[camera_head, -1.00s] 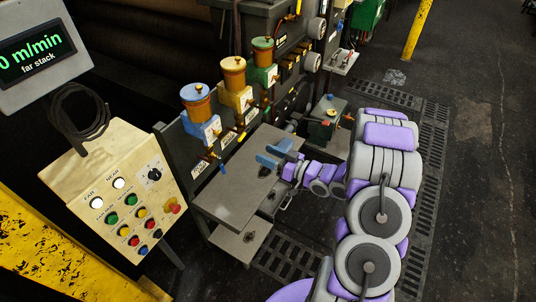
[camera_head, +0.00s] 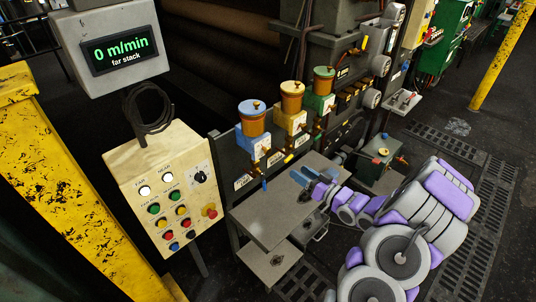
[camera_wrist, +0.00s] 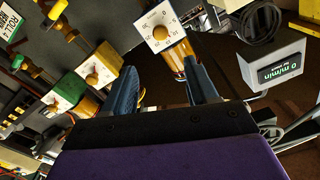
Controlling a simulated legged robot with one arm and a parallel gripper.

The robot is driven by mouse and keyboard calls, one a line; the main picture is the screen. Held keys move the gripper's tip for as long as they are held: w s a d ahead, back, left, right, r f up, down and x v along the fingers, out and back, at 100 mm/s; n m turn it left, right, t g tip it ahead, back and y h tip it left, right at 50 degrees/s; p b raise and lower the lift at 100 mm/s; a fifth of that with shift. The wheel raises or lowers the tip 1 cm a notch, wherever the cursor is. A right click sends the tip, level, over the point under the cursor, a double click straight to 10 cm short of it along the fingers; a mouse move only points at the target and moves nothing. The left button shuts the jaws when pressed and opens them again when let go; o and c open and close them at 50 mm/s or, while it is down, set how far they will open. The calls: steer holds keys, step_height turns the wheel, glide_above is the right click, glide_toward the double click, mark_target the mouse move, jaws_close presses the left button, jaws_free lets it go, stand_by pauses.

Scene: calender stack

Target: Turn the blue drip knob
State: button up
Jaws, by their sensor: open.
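The blue drip oiler (camera_head: 252,145) is the leftmost of three in the head view, with an amber cup on top and a pale dial on its front. A small blue handle (camera_head: 265,184) hangs below it. In the wrist view, a white numbered dial with an amber centre knob (camera_wrist: 160,32) is at the top middle; by its place nearest the display, it appears to be the blue oiler's. My gripper (camera_head: 302,175) is open and empty, right of and below the blue oiler. In the wrist view, my blue fingers (camera_wrist: 160,75) are spread apart below the dial, with no contact visible.
Yellow (camera_head: 290,121) and green (camera_head: 318,101) oilers stand right of the blue one. A grey table (camera_head: 265,215) lies below my gripper. A button panel (camera_head: 155,160), display box (camera_head: 107,50) and yellow frame (camera_head: 60,180) stand at left.

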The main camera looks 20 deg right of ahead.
mark_target(270, 151)
steer(key=b+x, duration=0.2)
steer(key=x, duration=1.3)
steer(key=c, duration=1)
steer(key=shift+c, duration=0.2)
